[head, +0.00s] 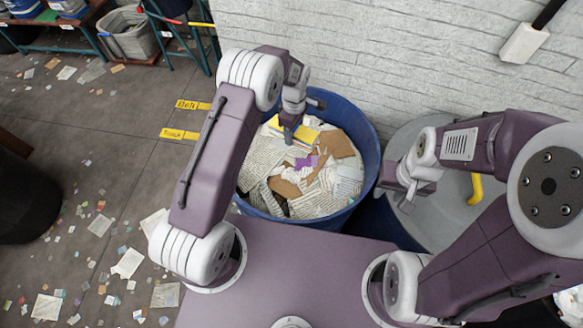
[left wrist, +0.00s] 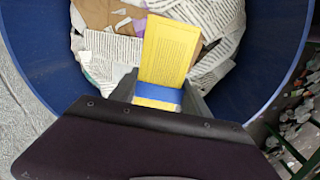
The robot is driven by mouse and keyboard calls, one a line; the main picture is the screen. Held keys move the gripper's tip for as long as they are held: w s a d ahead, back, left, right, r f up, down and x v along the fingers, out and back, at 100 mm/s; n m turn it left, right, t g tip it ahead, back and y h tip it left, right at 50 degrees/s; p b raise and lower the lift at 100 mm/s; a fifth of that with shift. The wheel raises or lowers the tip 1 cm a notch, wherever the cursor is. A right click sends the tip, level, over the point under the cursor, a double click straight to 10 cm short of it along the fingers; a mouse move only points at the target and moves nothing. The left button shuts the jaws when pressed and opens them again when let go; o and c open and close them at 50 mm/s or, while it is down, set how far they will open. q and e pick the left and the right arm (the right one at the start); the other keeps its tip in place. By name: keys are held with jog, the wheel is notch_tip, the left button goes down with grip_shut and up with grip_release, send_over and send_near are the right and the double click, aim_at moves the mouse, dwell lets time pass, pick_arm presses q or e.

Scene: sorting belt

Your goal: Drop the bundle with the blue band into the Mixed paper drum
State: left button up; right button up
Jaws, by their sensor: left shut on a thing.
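A yellow paper bundle with a blue band (left wrist: 166,55) is held between the fingers of my left gripper (left wrist: 160,92), which is shut on it around the band. In the head view my left gripper (head: 290,132) hangs over the blue drum (head: 367,125), with part of the yellow bundle (head: 305,133) showing beside the fingers. The drum's rim also shows in the left wrist view (left wrist: 268,88). The drum is well filled with printed sheets, brown card and purple scraps. No label on it can be read. My right gripper (head: 396,194) is open and empty, right of the drum.
A grey round container (head: 455,215) with a yellow part stands right of the drum, against the white brick wall (head: 400,40). Paper scraps litter the floor at left. Yellow floor labels (head: 180,134) lie left of the drum. A dark drum (head: 25,200) stands at far left.

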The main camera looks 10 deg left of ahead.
pick_arm(q)
jog(key=shift+s+d, duration=0.2)
jog(key=shift+d, duration=0.15)
notch_tip(320, 180, down, 6)
jog(key=b, duration=0.4)
jog(key=shift+w+a+r, duration=0.1)
jog(key=shift+a, duration=0.05)
jog(key=o, duration=1.7)
notch_tip(320, 180, up, 9)
jog(key=shift+r+b, duration=0.1)
jog(key=shift+b, duration=1.15)
